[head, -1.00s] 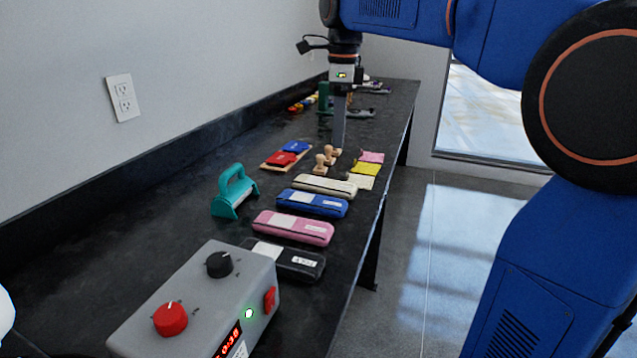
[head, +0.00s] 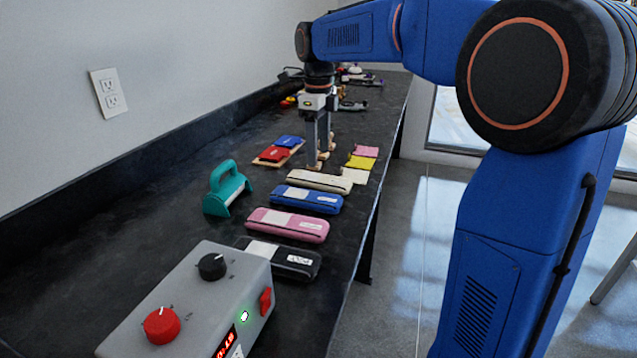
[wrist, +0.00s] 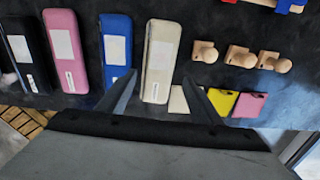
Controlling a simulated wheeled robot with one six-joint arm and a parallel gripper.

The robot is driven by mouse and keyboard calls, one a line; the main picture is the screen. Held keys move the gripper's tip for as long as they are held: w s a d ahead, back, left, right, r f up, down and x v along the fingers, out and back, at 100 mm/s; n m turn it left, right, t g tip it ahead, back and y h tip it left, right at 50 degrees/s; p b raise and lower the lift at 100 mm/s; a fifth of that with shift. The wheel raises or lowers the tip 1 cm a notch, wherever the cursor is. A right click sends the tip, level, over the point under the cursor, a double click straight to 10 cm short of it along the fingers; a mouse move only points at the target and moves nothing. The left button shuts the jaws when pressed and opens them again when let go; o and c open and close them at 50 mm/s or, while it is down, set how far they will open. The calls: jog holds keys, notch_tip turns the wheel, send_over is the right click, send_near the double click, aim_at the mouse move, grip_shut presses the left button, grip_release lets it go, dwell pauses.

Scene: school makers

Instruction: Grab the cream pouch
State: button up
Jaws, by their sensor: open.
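The cream pouch (head: 318,182) lies on the black bench, farthest in a row of pouches, just beyond the blue one. In the wrist view the cream pouch (wrist: 160,62) has a white label, and its lower end shows between the fingers. My gripper (head: 318,160) is open and empty, pointing down just beyond the cream pouch, in front of the wooden stamps. In the wrist view its two fingers (wrist: 165,90) stand apart. I cannot tell the exact height of the fingertips above the pouch.
Blue (head: 308,199), pink (head: 287,224) and black (head: 290,260) pouches lie nearer. Wooden stamps (wrist: 240,56) and sticky-note pads (wrist: 249,104) sit close beside the cream pouch. A teal tool (head: 227,187) and a grey control box (head: 200,300) stand left and front.

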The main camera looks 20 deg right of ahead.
aim_at(319, 178)
jog(key=shift+s+f, duration=0.15)
jog(key=shift+f, duration=3.5)
jog(key=shift+c, duration=0.3)
jog(key=c, duration=0.7)
